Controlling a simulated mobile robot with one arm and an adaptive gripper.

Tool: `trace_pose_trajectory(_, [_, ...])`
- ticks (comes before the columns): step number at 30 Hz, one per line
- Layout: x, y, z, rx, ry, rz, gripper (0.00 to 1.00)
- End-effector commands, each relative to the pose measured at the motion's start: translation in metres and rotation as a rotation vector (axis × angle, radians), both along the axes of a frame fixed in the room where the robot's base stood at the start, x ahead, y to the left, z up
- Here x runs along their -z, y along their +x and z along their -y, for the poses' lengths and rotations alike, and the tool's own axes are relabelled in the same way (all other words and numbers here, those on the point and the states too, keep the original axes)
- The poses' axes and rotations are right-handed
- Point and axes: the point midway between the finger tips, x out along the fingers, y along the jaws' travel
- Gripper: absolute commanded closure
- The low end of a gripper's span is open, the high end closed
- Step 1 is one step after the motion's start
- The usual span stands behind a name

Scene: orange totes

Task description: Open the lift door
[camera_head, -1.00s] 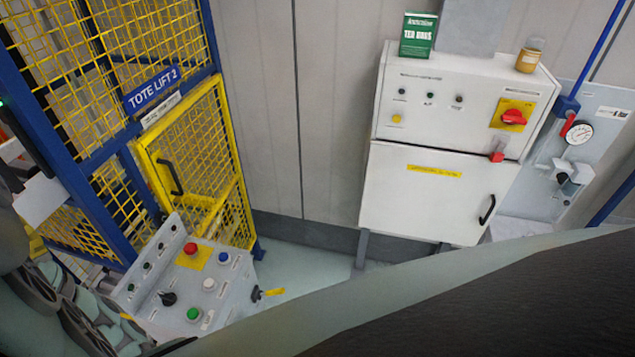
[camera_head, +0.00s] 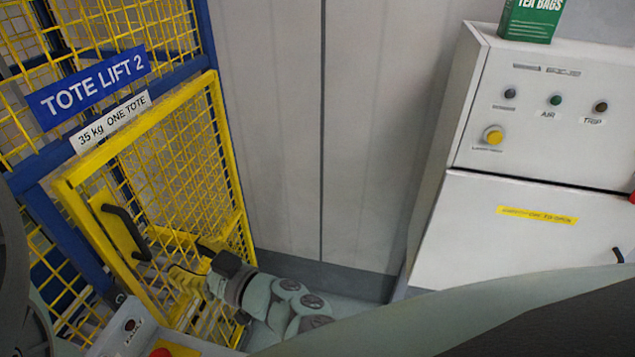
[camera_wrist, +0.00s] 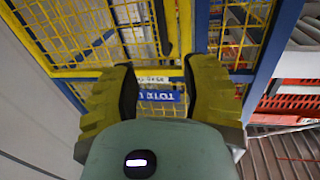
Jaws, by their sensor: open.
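The lift door (camera_head: 228,160) is a yellow mesh door in a blue frame, under the TOTE LIFT 2 sign (camera_head: 87,87). It looks shut or nearly so; I cannot tell exactly. Its black handle (camera_head: 124,231) is upright near the door's left edge. My gripper (camera_head: 195,262) is in front of the door's lower part, to the right of the handle and apart from it. In the wrist view my gripper (camera_wrist: 162,95) has its two yellow fingers spread with nothing between them. The handle (camera_wrist: 160,27) seems to show beyond them, with the sign (camera_wrist: 160,96) upside down.
A grey control box (camera_head: 125,327) with buttons stands at the lower left, near the door's foot. A white cabinet (camera_head: 540,245) stands on the right with a green tea bags box (camera_head: 530,18) on top. Bare wall panels lie between.

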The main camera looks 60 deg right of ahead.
Motion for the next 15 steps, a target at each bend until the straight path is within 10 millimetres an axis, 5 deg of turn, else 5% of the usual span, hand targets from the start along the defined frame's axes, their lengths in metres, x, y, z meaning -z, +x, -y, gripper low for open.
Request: trace_pose_trajectory(15, [-0.006, 0.094, -0.015, -0.006, 0.001, 0.006, 0.54])
